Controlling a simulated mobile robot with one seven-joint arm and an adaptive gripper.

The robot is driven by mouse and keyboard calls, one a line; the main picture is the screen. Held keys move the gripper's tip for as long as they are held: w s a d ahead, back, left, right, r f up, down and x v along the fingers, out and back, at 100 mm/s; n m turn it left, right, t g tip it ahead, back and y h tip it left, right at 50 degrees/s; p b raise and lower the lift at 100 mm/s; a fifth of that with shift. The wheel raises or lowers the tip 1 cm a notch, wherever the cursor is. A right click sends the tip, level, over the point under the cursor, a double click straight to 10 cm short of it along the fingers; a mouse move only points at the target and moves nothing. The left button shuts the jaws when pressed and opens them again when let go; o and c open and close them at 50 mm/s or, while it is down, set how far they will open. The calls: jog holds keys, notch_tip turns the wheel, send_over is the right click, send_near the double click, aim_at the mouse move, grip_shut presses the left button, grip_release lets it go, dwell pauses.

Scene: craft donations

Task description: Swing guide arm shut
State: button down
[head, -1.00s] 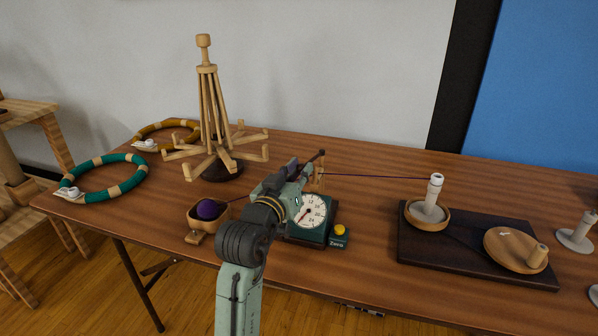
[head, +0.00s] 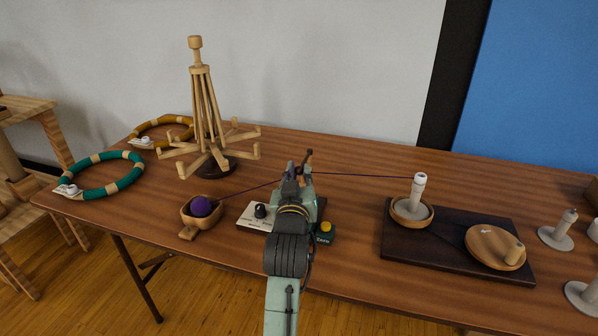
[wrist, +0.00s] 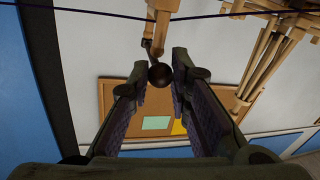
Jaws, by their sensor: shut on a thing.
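The guide arm is a thin pale wooden piece with a dark round knob (wrist: 160,75) at its end. In the wrist view the knob sits between my fingertips, and my gripper (wrist: 160,68) is shut on it. In the head view my gripper (head: 299,171) is at the top of the green dial counter (head: 319,209), and its fingers partly hide the guide arm. The dial face is hidden behind my arm. Purple yarn (head: 360,175) runs from the ball (head: 202,206) past the guide arm to the white spool (head: 419,188).
The wooden yarn swift (head: 208,110) stands behind on the left. A wooden bowl (head: 187,214) holds the ball. A dark board (head: 400,242) with the winder is at right. A yellow button (head: 326,226) is close beside my arm. Yarn hanks lie far left.

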jog(key=c, duration=1.5)
grip_release()
jog(key=shift+o, duration=0.2)
notch_tip(320, 180, up, 10)
